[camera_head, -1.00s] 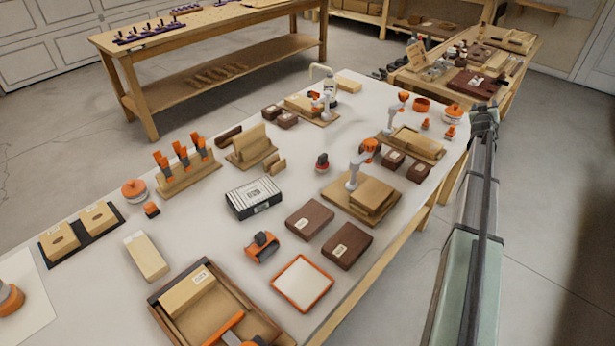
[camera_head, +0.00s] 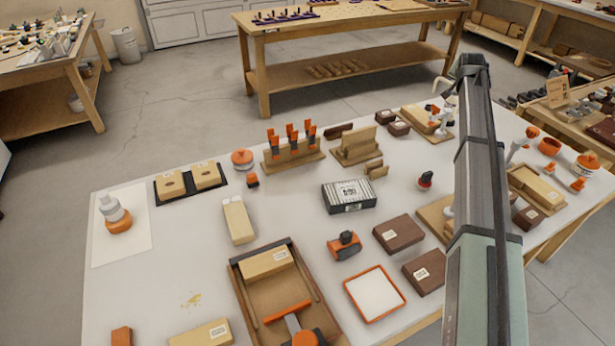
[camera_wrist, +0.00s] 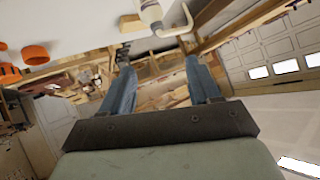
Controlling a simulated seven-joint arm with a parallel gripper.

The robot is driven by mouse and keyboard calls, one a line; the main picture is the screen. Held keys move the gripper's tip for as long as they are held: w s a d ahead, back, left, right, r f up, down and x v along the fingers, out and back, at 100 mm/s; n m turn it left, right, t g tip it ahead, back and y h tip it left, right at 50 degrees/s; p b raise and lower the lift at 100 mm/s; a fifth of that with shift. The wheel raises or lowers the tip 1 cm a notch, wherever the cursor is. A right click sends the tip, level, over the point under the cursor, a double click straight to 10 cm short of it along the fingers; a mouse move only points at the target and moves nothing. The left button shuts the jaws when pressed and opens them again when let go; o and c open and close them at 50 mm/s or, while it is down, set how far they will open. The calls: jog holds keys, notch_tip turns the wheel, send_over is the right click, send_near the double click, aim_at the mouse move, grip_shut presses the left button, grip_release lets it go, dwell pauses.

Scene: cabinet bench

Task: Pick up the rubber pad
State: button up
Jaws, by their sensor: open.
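I cannot pick out the rubber pad with certainty. A flat white square in an orange frame (camera_head: 375,293) lies at the front edge. My gripper shows in the wrist view (camera_wrist: 158,55) with its two bluish fingers apart and nothing between them. In the head view my arm reaches up at the right, and its end is well away from both the mat and the framed square.
A wooden tray (camera_head: 240,293) with a tan block and an orange-handled tool stands at the front. A black-and-white box (camera_head: 349,196), brown boxes (camera_head: 398,233) and an orange clamp holder (camera_head: 292,153) crowd the bench.

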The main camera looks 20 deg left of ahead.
jog(key=s+a+r+g+y, duration=0.1)
jog(key=s+a, duration=0.1)
jog(key=a, duration=0.7)
jog(key=s+a+g+y, duration=0.1)
jog(key=s+a, duration=0.1)
jog(key=a, duration=0.6)
jog(key=m+g, duration=0.3)
jog(key=g, duration=0.3)
send_over(251, 175)
jog(key=w+d, duration=0.5)
jog(key=w, duration=0.3)
jog(key=w+d, duration=0.5)
jog(key=w, duration=0.3)
jog(key=shift+y, duration=0.3)
notch_tip(251, 175, down, 9)
jog(key=shift+s+r, duration=0.1)
jog(key=shift+r, duration=0.05)
jog(key=s+a+f+m+g+h, duration=0.1)
jog(key=s+a+f+g, duration=0.1)
jog(key=s+a, duration=0.45)
jog(key=s+a+f+m+g+h, duration=0.1)
jog(key=s+a, duration=0.2)
jog(key=s, duration=0.6)
jog(key=f, duration=1.4)
jog(key=shift+a+f, duration=0.1)
jog(key=shift+a, duration=0.15)
jog(key=shift+c, duration=0.3)
jog(key=c, duration=1.1)
